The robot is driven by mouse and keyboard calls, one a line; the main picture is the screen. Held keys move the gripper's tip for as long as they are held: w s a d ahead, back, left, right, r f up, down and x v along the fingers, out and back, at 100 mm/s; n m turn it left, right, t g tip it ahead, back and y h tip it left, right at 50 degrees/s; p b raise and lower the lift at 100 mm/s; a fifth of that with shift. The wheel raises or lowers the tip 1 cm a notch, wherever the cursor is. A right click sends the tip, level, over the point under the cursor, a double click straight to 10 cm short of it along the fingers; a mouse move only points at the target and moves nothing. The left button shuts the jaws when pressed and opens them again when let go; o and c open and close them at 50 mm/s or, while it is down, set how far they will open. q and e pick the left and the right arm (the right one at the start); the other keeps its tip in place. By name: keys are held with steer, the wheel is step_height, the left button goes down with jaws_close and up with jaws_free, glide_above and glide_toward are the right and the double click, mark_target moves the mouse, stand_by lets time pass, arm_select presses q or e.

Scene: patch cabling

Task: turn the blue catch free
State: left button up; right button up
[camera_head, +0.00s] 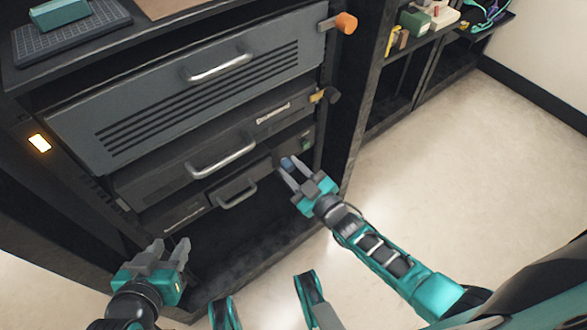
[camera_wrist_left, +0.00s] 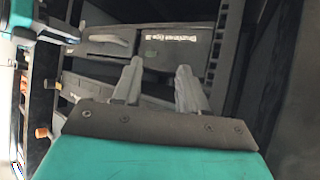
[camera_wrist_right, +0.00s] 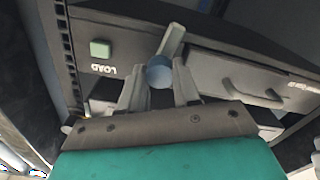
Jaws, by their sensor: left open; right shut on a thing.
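The blue catch (camera_head: 287,163) is on the front of the lowest rack unit, at its right part. In the right wrist view the catch shows as a round blue hub (camera_wrist_right: 160,73) with a lighter lever pointing up and to the right. My right gripper (camera_head: 293,172) is at the catch, its fingers on either side of the hub and shut on it. My left gripper (camera_head: 168,252) is open and empty, low in front of the cabinet's left side. In the left wrist view its two fingers (camera_wrist_left: 157,85) stand apart with nothing between them.
A small drawer with a handle (camera_head: 237,195) sits left of the catch. A green button (camera_wrist_right: 100,49) marked LOAD is on the same panel. Above are larger units with silver handles (camera_head: 220,68) and an orange knob (camera_head: 346,23). The floor (camera_head: 450,150) to the right is clear.

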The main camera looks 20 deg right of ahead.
steer(key=shift+n, duration=0.9)
arm_select(q)
steer(key=shift+r, duration=0.2)
arm_select(e)
steer(key=o, duration=1.1)
steer(key=shift+c, duration=0.2)
arm_select(q)
steer(key=p, duration=0.1)
steer(key=a+r+p, duration=0.1)
steer(key=p, duration=0.1)
steer(key=shift+s, duration=0.2)
arm_select(e)
steer(key=v, duration=1.3)
steer(key=shift+w+a+r, duration=0.1)
steer(key=shift+w, duration=0.05)
